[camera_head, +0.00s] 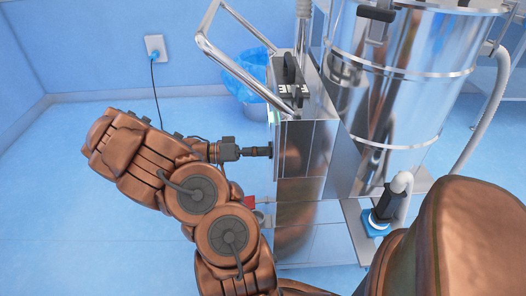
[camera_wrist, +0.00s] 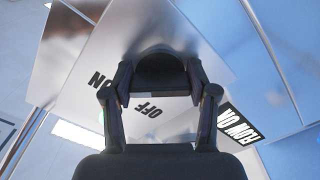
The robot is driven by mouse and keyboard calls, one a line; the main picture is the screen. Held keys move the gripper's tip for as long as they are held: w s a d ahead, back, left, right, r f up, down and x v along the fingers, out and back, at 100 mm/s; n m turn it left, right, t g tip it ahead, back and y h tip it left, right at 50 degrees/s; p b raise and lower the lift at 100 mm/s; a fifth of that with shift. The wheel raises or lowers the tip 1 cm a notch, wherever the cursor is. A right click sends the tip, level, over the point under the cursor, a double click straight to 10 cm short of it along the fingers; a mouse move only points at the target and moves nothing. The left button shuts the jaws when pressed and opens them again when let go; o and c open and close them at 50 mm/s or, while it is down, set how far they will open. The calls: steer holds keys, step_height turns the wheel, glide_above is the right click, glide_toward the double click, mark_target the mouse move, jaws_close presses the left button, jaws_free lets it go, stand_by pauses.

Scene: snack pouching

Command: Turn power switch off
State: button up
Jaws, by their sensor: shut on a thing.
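The power switch is a dark rounded knob (camera_wrist: 160,68) on a steel panel (camera_wrist: 95,60) in the wrist view. The words ON and OFF are printed on the panel beside it, seen upside down. My gripper (camera_wrist: 160,92) has one finger on each side of the knob and is shut on it. In the head view my gripper (camera_head: 262,151) reaches from the left to the side of the steel cabinet (camera_head: 305,150). The knob itself cannot be made out there.
A large steel drum (camera_head: 390,100) stands right of the cabinet. A tubular handle (camera_head: 212,48) juts out above my gripper. A bin with a blue bag (camera_head: 245,75) stands behind. A wall outlet (camera_head: 156,47) holds a plug and black cord. The floor at left is clear.

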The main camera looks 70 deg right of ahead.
steer(key=shift+n, duration=0.3)
steer(key=n, duration=0.3)
steer(key=shift+r+p, duration=0.1)
steer(key=shift+p, duration=0.3)
steer(key=n+p, duration=0.2)
steer(key=n, duration=0.3)
steer(key=shift+a+r, duration=0.1)
steer(key=n+p, duration=0.3)
steer(key=n, duration=0.1)
steer(key=shift+r+n, duration=0.15)
steer(key=shift+n, duration=0.15)
steer(key=shift+n+p, duration=1.65)
steer(key=shift+n, duration=0.65)
steer(key=o, duration=1.2)
steer(key=shift+c, duration=0.2)
